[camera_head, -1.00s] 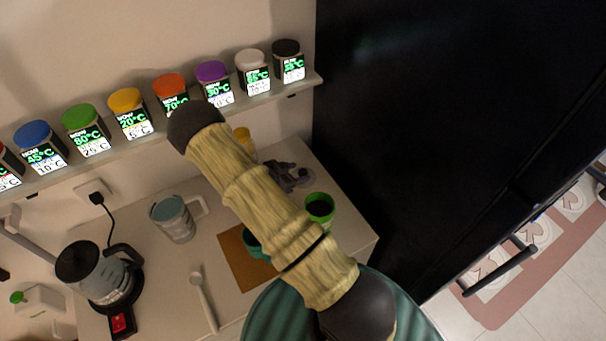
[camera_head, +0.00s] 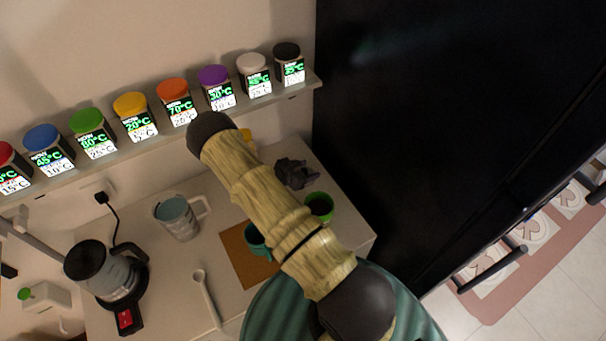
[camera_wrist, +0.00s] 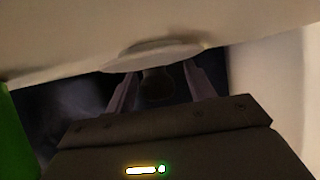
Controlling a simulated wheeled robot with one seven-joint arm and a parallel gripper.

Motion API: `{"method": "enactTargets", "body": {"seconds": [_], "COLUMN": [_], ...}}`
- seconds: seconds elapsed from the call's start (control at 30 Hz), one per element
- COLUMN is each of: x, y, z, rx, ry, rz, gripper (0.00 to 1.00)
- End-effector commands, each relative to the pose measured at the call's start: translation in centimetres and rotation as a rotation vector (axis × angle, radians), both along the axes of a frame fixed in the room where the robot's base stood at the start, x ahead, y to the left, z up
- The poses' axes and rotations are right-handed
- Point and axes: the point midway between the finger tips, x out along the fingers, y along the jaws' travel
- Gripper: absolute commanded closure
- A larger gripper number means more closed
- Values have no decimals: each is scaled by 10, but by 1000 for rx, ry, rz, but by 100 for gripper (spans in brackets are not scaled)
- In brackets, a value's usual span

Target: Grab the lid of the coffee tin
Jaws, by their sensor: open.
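An open green tin (camera_head: 320,206) with dark contents, seemingly the coffee tin, stands near the counter's right edge in the head view. My gripper (camera_head: 297,174) is low over the counter just behind it. In the wrist view my gripper (camera_wrist: 160,80) has its two fingers apart, with their tips close to a pale, flat round piece, likely the lid (camera_wrist: 165,54). I cannot tell whether they touch it. In the head view the gripper hides this piece. A green surface, likely the tin's side (camera_wrist: 14,125), shows at the wrist view's left edge.
A teal cup (camera_head: 256,240) stands on a brown mat (camera_head: 240,262), partly behind my arm. A measuring jug (camera_head: 177,217), white spoon (camera_head: 205,295) and kettle (camera_head: 105,272) are further left. A shelf of spice jars (camera_head: 135,117) runs behind. A tall black cabinet (camera_head: 430,120) is at right.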

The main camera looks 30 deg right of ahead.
Motion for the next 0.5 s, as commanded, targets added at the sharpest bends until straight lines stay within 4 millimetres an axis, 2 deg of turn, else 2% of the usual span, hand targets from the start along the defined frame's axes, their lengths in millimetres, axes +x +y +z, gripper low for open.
{"method": "enactTargets", "body": {"seconds": [0.4, 0.43, 0.5], "x": [0, 0, 0], "y": [0, 0, 0], "z": [0, 0, 0], "rx": [0, 0, 0], "ry": [0, 0, -1], "rz": [0, 0, 0], "gripper": [46, 48, 62]}}
